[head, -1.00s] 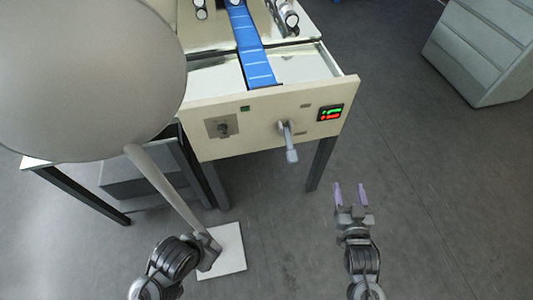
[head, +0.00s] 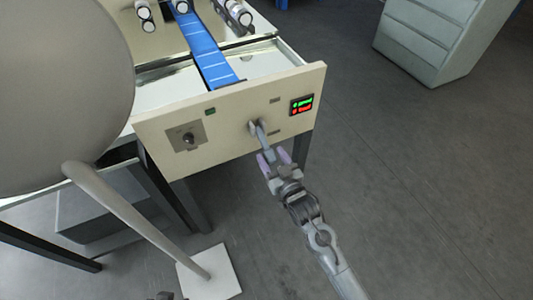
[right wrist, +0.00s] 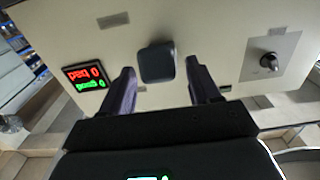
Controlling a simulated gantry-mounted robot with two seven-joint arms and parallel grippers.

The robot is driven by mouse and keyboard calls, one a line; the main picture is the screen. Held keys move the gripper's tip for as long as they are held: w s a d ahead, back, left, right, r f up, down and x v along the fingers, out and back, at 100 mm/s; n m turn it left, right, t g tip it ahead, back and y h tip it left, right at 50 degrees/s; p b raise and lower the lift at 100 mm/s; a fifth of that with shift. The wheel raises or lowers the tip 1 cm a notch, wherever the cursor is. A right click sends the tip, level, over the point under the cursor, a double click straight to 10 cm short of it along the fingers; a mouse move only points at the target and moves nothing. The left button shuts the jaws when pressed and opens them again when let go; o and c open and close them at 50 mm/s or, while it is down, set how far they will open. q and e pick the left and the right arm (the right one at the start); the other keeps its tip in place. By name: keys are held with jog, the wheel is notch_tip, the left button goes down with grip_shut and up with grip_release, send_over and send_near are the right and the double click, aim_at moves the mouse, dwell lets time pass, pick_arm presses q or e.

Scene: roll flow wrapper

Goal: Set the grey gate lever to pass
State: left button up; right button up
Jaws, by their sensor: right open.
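The grey gate lever (head: 262,134) sits on the cream front panel (head: 226,136) of the machine and hangs downward from its pivot, leaning slightly right in the head view. My right gripper (head: 275,158) is open at the lever's lower end. In the right wrist view the lever's dark end (right wrist: 156,63) shows between the two spread fingers of the right gripper (right wrist: 160,78), with a gap visible on each side. Whether the fingers reach past the lever's end in depth is hard to tell.
A small display (head: 301,104) with green and red text is right of the lever. A dark knob on a grey plate (head: 186,138) is to its left. A blue conveyor belt (head: 207,52) runs behind the panel. A large grey rounded lamp-like body (head: 62,90) blocks the left side.

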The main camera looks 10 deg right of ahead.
aim_at(268, 150)
jog(key=shift+b+x, duration=0.7)
jog(key=shift+x, duration=1.1)
grip_shut()
